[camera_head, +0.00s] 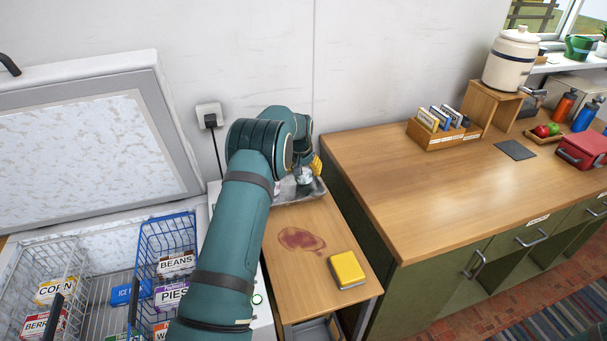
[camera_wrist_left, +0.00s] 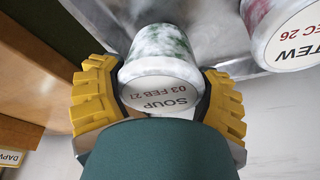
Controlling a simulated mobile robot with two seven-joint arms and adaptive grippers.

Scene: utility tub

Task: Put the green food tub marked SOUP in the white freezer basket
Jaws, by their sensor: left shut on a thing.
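The frosted green-and-white food tub (camera_wrist_left: 158,75) has SOUP and 03 FEB 27 on its pale lid, which faces the left wrist camera. My left gripper (camera_wrist_left: 160,92) has its yellow fingers shut on either side of this tub. In the head view the left gripper (camera_head: 314,166) is over the metal tray (camera_head: 308,192) on the small wooden stand, with the tub (camera_head: 304,176) partly hidden by the arm. I cannot tell whether the tub touches the tray. The white wire freezer basket (camera_head: 22,262) is in the open chest freezer at lower left, holding CORN and BERRIES packs. My right gripper is not in view.
A second tub (camera_wrist_left: 285,35), marked STEW, is beside the held one. A blue wire basket (camera_head: 168,222) with BEANS and PIES packs stands in the freezer, partly behind my arm. The raised freezer lid (camera_head: 160,90) is at left.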

